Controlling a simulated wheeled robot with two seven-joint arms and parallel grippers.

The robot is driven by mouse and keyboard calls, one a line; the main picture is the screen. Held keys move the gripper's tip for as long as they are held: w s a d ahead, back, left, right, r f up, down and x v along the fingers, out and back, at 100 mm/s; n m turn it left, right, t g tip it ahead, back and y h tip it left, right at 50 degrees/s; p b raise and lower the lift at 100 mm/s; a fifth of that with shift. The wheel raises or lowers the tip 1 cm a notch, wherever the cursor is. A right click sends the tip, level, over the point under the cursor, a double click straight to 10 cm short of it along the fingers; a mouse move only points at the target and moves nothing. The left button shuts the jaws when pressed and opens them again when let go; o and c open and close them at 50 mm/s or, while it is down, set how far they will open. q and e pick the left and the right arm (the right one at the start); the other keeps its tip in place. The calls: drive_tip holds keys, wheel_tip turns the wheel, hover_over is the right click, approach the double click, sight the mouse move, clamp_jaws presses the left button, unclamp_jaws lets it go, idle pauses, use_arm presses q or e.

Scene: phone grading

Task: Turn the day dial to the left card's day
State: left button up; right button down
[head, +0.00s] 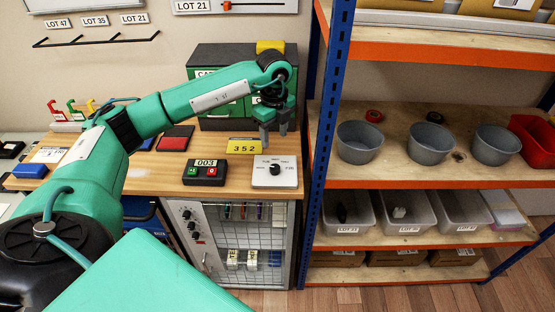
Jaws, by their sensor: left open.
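The day dial is a white plate (262,182) with a round black knob (275,169), lying at the right end of the wooden bench. Small day labels ring the knob; they are too small to read surely, and I cannot tell which day the pointer marks. My left gripper (274,139) is open and empty, pointing down above and behind the dial, apart from it. A yellow card (243,147) reading 352 stands just behind and left of the dial. I cannot make out a card bearing a day. My right gripper is out of view.
A counter box (204,172) showing 003, with green and red buttons, sits left of the dial. A green drawer cabinet (222,58) stands behind my arm. A blue rack post (325,120) rises right of the bench, beside shelves with grey bowls (359,142).

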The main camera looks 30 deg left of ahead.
sight(275, 167)
use_arm(q)
wheel_tip(275, 167, down, 4)
drive_tip(key=shift+s+r+p, duration=0.1)
drive_tip(key=shift+r+p, duration=0.15)
drive_tip(key=shift+p, duration=0.35)
wheel_tip(275, 167, down, 7)
drive_tip(key=shift+f+p, duration=0.2)
drive_tip(key=shift+p, duration=0.85)
drive_tip(key=shift+f, duration=0.3)
drive_tip(key=shift+w+f, duration=0.2)
drive_tip(key=shift+f, duration=0.05)
drive_tip(key=c, duration=1)
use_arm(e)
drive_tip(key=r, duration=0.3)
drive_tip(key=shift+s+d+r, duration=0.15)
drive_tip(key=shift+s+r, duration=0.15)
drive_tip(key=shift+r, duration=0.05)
